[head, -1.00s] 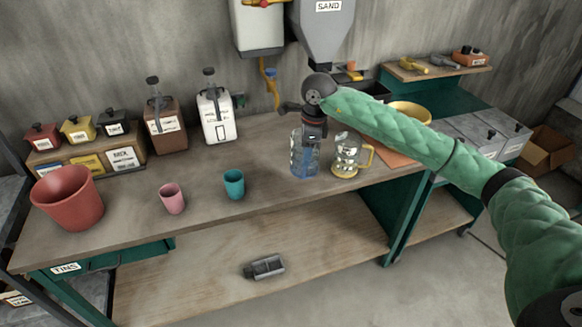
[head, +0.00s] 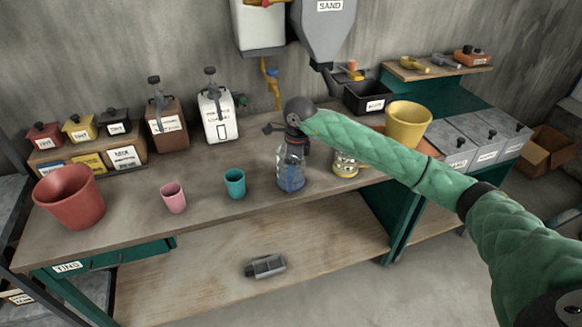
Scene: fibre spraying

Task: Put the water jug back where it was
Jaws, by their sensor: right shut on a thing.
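The water jug (head: 290,172) is a clear vessel with blue liquid low inside, upright near the front edge of the bench. My right gripper (head: 293,146) reaches in from the right and is shut on the jug's top from above. I cannot tell whether the jug's base touches the bench. The gripper's fingers are small and partly hidden by the wrist. A second clear jug with yellow trim (head: 345,166) stands just right of the water jug, partly hidden behind my right arm. My left gripper is not in view.
A teal cup (head: 235,184) and a pink cup (head: 173,198) stand left of the jug. A red bucket (head: 70,197) is far left, a yellow bucket (head: 408,125) at right. A sand hopper (head: 322,35) hangs behind.

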